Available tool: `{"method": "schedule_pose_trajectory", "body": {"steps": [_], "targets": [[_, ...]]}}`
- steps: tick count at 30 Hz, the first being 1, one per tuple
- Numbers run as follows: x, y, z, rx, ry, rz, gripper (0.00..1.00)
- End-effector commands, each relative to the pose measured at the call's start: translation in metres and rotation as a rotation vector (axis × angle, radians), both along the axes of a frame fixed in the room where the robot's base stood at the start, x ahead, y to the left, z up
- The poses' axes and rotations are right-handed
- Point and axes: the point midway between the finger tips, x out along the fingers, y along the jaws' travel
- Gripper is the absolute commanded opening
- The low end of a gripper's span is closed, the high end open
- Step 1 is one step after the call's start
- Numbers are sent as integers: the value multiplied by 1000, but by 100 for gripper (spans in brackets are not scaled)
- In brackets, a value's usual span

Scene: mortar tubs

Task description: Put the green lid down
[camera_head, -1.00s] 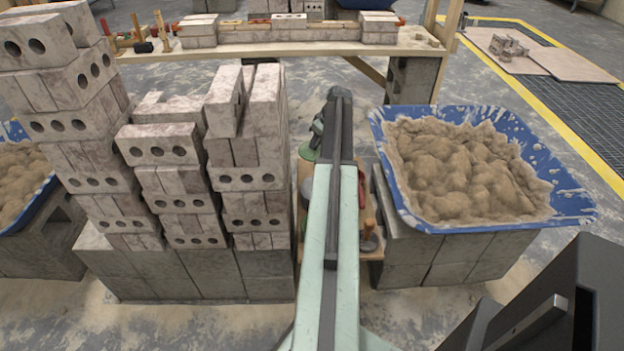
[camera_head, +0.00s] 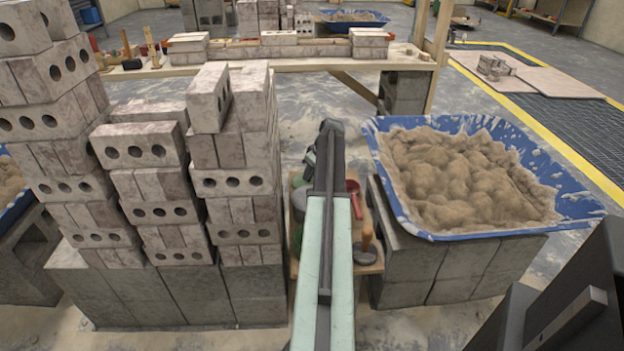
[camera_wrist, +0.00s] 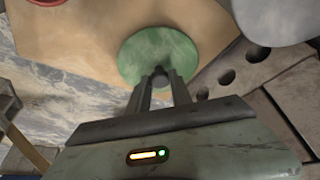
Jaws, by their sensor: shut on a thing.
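The green lid (camera_wrist: 160,50) is round, with a dark knob at its near edge in the wrist view. My gripper (camera_wrist: 161,78) is shut on that knob. The lid shows over a tan wooden board (camera_wrist: 85,45); I cannot tell whether it touches the board or hangs above it. In the head view my own arm hides the gripper and most of the space around it, so the lid is not clearly seen there.
Stacked holed bricks (camera_head: 235,180) stand close left of my arm. A blue tub of mortar (camera_head: 400,215) stands on blocks at right. Between them, a low wooden surface (camera_head: 368,269) carries a red-handled thing (camera_head: 355,190) and a wooden-handled tool (camera_head: 367,240). A workbench (camera_head: 290,65) crosses behind.

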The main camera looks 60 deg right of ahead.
Motion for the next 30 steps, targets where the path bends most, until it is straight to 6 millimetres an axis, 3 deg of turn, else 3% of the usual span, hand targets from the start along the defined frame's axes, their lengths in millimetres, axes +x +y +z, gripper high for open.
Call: {"method": "schedule_pose_trajectory", "body": {"steps": [8, 9, 11, 23, 30], "targets": [[0, 0, -2, 0, 0, -1, 0], [-1, 0, -1, 0, 0, -1, 34], [-1, -1, -1, 0, 0, -1, 48], [-1, -1, 5, 0, 0, -2, 48], [-14, 1, 40, 0, 0, -3, 48]]}}
